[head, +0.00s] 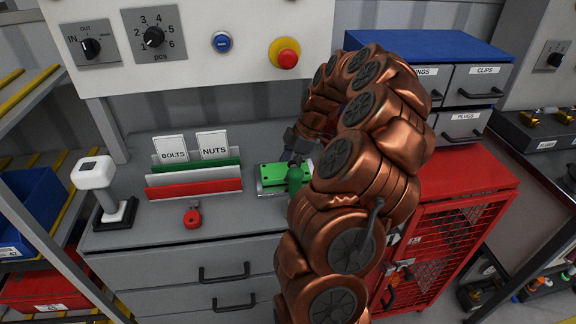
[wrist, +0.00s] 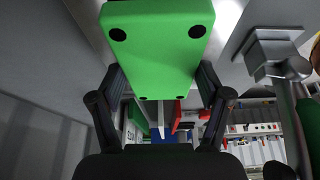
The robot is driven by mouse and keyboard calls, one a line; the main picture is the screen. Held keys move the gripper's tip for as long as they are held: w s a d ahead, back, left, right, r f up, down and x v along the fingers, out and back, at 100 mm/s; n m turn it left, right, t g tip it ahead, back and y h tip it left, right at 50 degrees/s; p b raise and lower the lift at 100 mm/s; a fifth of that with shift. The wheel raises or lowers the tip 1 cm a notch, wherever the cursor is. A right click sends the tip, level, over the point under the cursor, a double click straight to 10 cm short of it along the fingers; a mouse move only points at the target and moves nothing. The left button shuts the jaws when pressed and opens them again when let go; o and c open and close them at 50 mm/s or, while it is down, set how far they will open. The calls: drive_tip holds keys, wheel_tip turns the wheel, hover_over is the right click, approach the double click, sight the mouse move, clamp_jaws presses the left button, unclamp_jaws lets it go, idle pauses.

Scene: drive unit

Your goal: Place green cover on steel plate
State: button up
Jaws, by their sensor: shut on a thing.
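The green cover (head: 270,168) is a flat bright green plate with dark round holes. In the wrist view the cover (wrist: 158,45) fills the upper middle. My gripper (wrist: 160,78) is shut on it, with one black finger at each side edge. In the head view my gripper (head: 293,157) reaches down at the right end of the cover, partly hidden by my arm. A pale metal edge, apparently the steel plate (head: 268,188), shows just under the cover. I cannot tell whether the two touch.
A green rounded body (head: 298,178) stands right of the cover. Bolts and nuts card racks (head: 195,186) and a red padlock-like item (head: 192,217) are on the grey bench to the left. A white handheld device (head: 95,174) stands farther left. A drawer unit (head: 468,85) is at right.

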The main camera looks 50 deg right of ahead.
drive_tip(key=shift+f, duration=0.15)
drive_tip(key=o, duration=1.3)
drive_tip(key=shift+c, duration=0.2)
drive_tip(key=shift+r, duration=0.2)
drive_tip(key=b+v, duration=0.2)
drive_tip(key=v, duration=1)
